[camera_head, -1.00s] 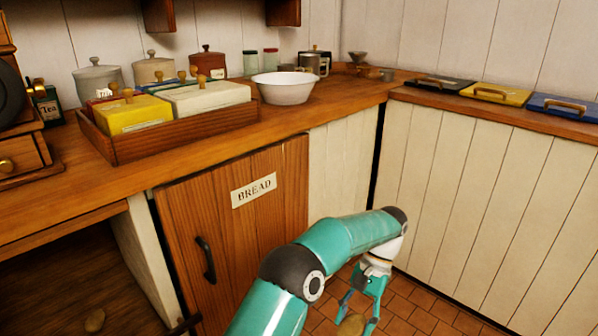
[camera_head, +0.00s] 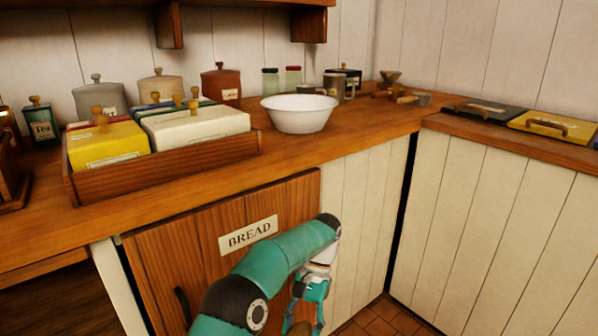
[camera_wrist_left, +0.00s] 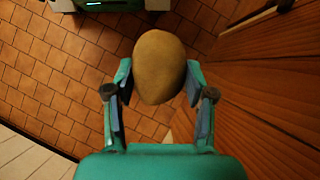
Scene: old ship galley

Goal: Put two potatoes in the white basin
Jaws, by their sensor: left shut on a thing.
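The white basin (camera_head: 300,118) stands upright on the wooden counter, right of a tray of tins. The visible part of its inside looks empty, but its bottom is hidden by the near wall. My left gripper (camera_wrist_left: 160,85) is shut on a brown potato (camera_wrist_left: 160,66), with one finger on each side of it. In the head view, the left gripper (camera_head: 305,322) hangs low in front of the cupboard, below the counter top, with the potato partly cut off by the lower picture edge. My right gripper is not in view.
The wooden counter (camera_head: 340,133) has a front edge between my left gripper and the basin. A low wooden tray (camera_head: 170,168) holds yellow and white tins. Canisters and jars stand behind. The BREAD door (camera_head: 275,215) is below. Yellow and dark lidded items lie at right.

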